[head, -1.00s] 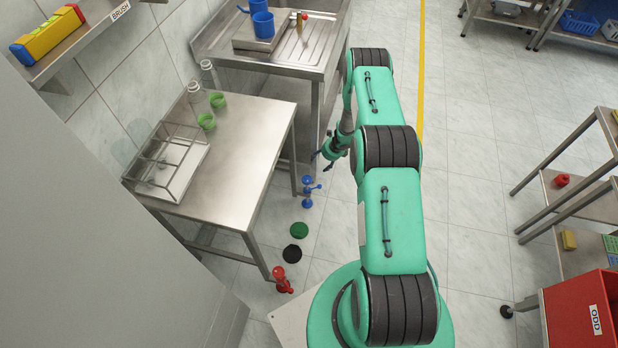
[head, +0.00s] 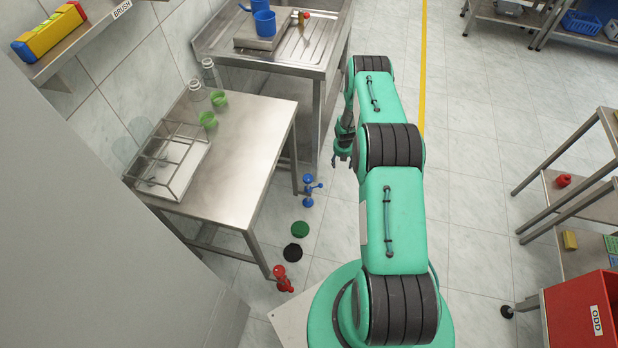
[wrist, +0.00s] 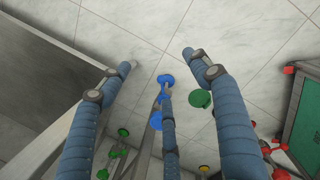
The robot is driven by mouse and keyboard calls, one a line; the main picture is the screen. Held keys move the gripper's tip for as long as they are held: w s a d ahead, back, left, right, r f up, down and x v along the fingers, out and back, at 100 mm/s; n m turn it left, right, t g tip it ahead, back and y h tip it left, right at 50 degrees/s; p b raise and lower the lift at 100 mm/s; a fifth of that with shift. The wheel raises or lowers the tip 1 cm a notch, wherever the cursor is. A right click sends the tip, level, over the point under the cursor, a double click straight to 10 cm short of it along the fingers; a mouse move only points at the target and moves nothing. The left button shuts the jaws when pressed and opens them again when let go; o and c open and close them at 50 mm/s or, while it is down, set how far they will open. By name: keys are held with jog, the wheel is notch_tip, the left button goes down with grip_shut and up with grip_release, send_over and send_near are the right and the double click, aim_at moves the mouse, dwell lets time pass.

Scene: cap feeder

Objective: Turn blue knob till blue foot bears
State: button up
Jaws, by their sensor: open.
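The blue knob (head: 310,185) has small arms and stands low beside the right table leg, with the blue foot (head: 308,203) below it at the floor. In the wrist view the blue foot (wrist: 166,78) shows between the fingers, and part of the blue knob (wrist: 156,121) shows beside the middle finger, which partly hides it. I cannot tell whether the foot presses on the floor. My gripper (head: 341,158) is open and empty, to the right of the knob and apart from it in the head view. Its blue-grey fingers spread wide in the wrist view (wrist: 157,62).
The steel table (head: 240,150) stands left of the knob, its right leg (head: 294,170) close by. A green disc (head: 300,229), a black disc (head: 293,252) and a red knob (head: 282,277) are on the floor nearer me.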

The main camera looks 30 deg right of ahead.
aim_at(308, 178)
jog(key=w+a+r+m+y, duration=0.2)
jog(key=w+a+m+y, duration=0.2)
jog(key=a+m, duration=0.6)
jog(key=shift+a+m+t+y, duration=0.3)
jog(key=shift+a+t+y, duration=0.1)
jog(key=shift+a+y, duration=0.3)
jog(key=shift+w+f, duration=0.1)
jog(key=shift+f, duration=0.05)
jog(key=b+x, duration=0.3)
jog(key=x, duration=1)
jog(key=shift+w+a+f, duration=0.1)
jog(key=shift+w+f, duration=0.05)
jog(key=shift+f, duration=0.15)
jog(key=shift+a, duration=0.1)
jog(key=c, duration=1.1)
